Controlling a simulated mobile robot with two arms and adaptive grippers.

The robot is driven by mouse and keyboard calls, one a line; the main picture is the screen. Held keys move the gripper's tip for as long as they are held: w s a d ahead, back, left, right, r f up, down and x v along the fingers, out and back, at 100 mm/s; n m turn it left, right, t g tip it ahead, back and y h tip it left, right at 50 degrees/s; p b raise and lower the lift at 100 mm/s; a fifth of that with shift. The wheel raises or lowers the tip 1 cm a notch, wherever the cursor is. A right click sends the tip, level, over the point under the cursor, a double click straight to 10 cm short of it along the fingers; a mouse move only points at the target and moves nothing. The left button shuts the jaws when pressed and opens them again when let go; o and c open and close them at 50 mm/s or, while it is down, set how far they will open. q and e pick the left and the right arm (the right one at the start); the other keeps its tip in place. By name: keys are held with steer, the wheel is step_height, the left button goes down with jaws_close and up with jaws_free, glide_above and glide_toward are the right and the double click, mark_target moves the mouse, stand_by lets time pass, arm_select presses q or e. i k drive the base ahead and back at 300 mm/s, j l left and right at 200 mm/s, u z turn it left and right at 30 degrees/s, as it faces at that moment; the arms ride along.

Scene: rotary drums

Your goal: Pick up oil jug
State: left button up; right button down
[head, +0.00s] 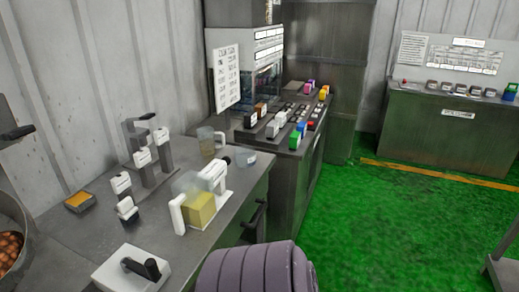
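On the grey counter, a clear vessel with yellow contents (201,208) stands between white upright parts near the counter's right side. It looks most like the oil jug, but no label is readable. Behind it stands a smaller clear jug (206,142) with a handle and a faint brownish tint, which could also be the jug. Neither of my grippers can be seen in the head view, and nothing is seen holding either vessel.
White-and-dark fixtures (143,158) stand left of the vessels. A white box with a black handle (132,270) is in front, and a yellow-topped tray (79,202) lies left. A ribbed purplish-grey form (257,271) covers the bottom middle. Green floor (390,230) is clear to the right.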

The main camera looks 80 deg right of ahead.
mark_target(205, 135)
steer(key=z, duration=2.65)
